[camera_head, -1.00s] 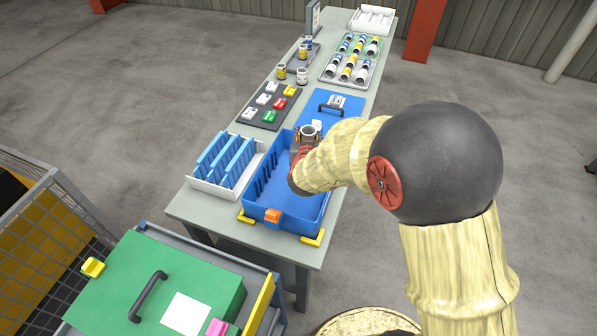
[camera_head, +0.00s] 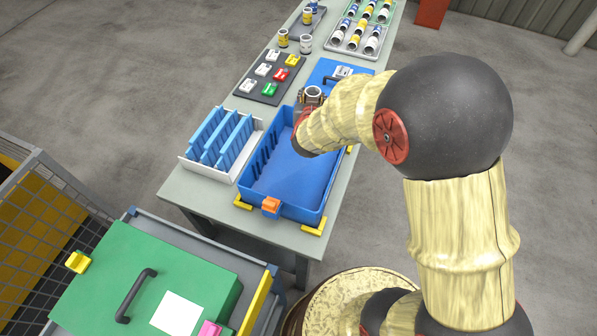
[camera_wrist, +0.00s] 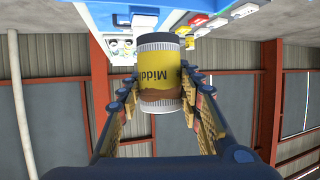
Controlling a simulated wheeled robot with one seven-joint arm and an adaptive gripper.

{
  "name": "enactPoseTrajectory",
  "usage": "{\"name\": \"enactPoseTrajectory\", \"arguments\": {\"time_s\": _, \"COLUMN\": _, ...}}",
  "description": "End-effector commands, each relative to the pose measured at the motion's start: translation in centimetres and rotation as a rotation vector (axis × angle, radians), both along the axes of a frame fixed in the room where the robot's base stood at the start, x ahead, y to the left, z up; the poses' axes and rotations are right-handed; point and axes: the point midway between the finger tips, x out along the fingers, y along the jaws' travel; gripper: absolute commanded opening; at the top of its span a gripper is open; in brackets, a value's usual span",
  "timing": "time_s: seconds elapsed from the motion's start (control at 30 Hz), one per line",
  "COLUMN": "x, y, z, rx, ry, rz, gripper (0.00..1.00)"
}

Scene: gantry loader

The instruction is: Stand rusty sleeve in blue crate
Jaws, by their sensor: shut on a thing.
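My gripper (camera_wrist: 159,84) is shut on a sleeve (camera_wrist: 158,62), with its fingers on both sides. The sleeve has grey ends, a yellow label reading "Middl…" and a rust-brown band. In the head view the sleeve's open grey top (camera_head: 313,92) faces up at my gripper (camera_head: 311,99), so it is held about upright. The blue crate (camera_head: 285,182) is on the table, open and with an empty visible floor. My gripper is over or near the crate's far end; my arm hides part of that end, and I cannot tell the sleeve's height.
Left of the crate is a white rack with blue dividers (camera_head: 220,140). Behind are a blue lid (camera_head: 325,72), a dark tray of coloured blocks (camera_head: 268,82) and a tray of several sleeves (camera_head: 362,35). A green-topped cart (camera_head: 140,280) stands at front left.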

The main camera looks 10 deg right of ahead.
Motion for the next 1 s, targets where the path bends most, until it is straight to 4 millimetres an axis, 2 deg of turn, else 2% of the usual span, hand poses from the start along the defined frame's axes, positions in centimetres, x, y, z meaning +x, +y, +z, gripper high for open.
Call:
{"name": "enactPoseTrajectory", "arguments": {"time_s": 0.5, "x": 0.0, "y": 0.0, "z": -6.7, "rx": 0.0, "ry": -0.003, "rz": 0.0, "gripper": 0.0}}
{"name": "enactPoseTrajectory", "arguments": {"time_s": 0.77, "x": 0.0, "y": 0.0, "z": -8.2, "rx": 0.0, "ry": -0.002, "rz": 0.0, "gripper": 0.0}}
{"name": "enactPoseTrajectory", "arguments": {"time_s": 1.0, "x": 0.0, "y": 0.0, "z": -11.9, "rx": -0.001, "ry": 0.0, "rz": 0.0, "gripper": 0.0}}
